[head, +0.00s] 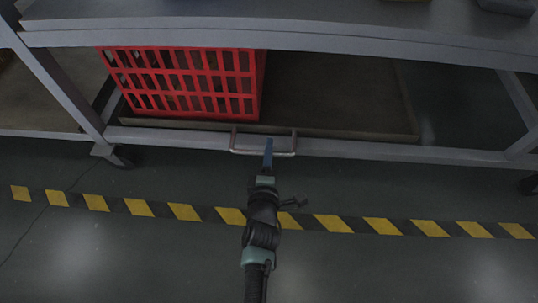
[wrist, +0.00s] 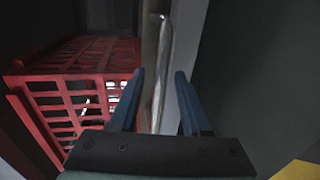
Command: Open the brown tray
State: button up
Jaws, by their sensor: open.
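The brown tray (head: 345,97) lies flat on the low shelf of the grey bench, with a metal bar handle (head: 246,151) on its front edge. In the head view my gripper (head: 268,147) is at the handle, right of its middle. In the wrist view the handle (wrist: 163,75) runs between the two blue fingers of my gripper (wrist: 158,88), which are open with a gap on each side. I cannot tell whether a finger touches it. Part of the tray is hidden under the red crate.
A red slatted crate (head: 185,82) stands on the tray's left part; it also shows in the wrist view (wrist: 75,85). The bench top (head: 300,38) overhangs the shelf. The floor in front, with a yellow-black stripe (head: 333,223), is clear.

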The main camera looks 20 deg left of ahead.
jog(key=shift+w, duration=0.2)
grip_shut()
dwell(1.4)
